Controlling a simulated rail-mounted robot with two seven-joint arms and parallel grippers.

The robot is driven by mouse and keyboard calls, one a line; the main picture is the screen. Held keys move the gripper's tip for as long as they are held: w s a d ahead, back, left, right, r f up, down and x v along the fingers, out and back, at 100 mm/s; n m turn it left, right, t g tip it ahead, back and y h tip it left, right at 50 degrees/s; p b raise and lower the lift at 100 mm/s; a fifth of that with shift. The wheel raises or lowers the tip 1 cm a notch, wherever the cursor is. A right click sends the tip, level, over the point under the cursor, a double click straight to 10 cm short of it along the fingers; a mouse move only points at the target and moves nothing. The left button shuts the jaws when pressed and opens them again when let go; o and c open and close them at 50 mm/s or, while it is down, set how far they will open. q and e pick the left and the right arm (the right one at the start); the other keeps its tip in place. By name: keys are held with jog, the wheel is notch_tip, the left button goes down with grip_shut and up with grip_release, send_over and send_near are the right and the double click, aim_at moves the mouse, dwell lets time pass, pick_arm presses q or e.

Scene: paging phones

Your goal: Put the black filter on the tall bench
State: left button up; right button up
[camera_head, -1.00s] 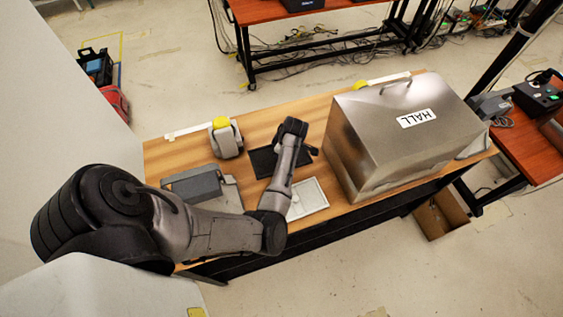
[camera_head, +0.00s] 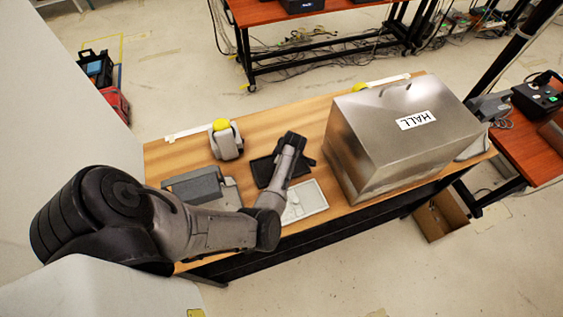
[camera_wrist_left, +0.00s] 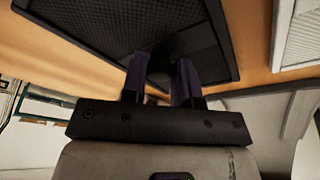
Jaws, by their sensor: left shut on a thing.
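The black filter (camera_head: 261,171) is a flat, dark, framed panel with a fine mesh. In the head view it is over the middle of the wood-topped bench (camera_head: 270,120), partly hidden by my left arm. In the left wrist view the filter (camera_wrist_left: 100,32) fills the upper middle, and my left gripper (camera_wrist_left: 163,72) is shut on it near its edge. Whether the filter is touching the bench top or just above it is unclear. My left gripper (camera_head: 280,165) is mostly hidden by its own wrist in the head view. My right gripper is not in view.
A white filter (camera_head: 308,201) lies close to the black one's right. A steel box marked HALL (camera_head: 385,145) fills the bench's right side. A grey device (camera_head: 195,186) and a white device with a yellow top (camera_head: 226,142) stand left. Red-topped tables (camera_head: 268,10) stand beyond.

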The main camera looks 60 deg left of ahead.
pick_arm(q)
jog(key=shift+f, duration=0.2)
jog(key=o, duration=0.9)
jog(key=shift+r, duration=0.1)
jog(key=shift+o, duration=0.2)
jog(key=v, duration=1.2)
jog(key=shift+r, duration=0.2)
